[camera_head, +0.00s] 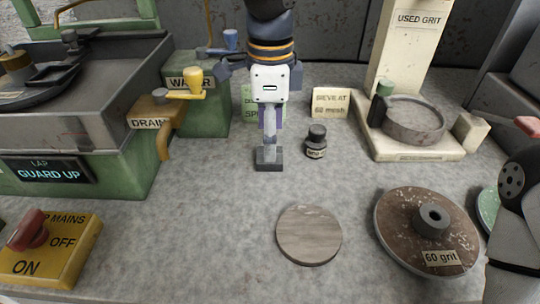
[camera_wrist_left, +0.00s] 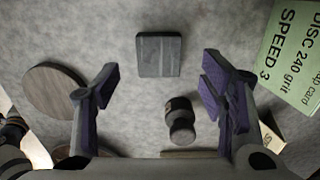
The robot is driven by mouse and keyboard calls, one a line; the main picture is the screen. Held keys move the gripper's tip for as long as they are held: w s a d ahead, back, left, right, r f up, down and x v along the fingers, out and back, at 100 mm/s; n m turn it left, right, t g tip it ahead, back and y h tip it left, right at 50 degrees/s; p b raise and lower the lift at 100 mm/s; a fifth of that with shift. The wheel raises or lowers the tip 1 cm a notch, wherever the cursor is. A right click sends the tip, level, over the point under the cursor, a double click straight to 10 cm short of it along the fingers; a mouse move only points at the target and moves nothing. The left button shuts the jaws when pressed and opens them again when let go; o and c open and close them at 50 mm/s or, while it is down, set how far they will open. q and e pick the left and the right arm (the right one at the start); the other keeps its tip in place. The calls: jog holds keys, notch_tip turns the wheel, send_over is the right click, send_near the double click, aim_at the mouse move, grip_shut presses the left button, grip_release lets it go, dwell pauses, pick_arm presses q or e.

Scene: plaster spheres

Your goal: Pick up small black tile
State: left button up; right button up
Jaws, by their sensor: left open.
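The small black tile (camera_head: 269,167) is a dark, flat, square block on the grey bench. In the left wrist view the tile (camera_wrist_left: 158,55) lies flat and clear, beyond the fingertips and sideways between them. My left gripper (camera_head: 270,142) points down over the tile in the head view and hides part of it. Whether a fingertip touches the tile is unclear. My right gripper's jaws are not seen.
A small dark bottle (camera_head: 316,142) stands just right of the tile. A green card (camera_wrist_left: 292,60) is close to one finger. A round wooden-looking disc (camera_head: 309,235) and the 60 grit disc (camera_head: 394,230) lie nearer. The green machine (camera_head: 110,130) stands left; open bench lies left of the tile.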

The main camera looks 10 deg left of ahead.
pick_arm(q)
notch_tip(320, 180, down, 4)
jog(key=shift+s+f, duration=0.1)
jog(key=c, duration=1.3)
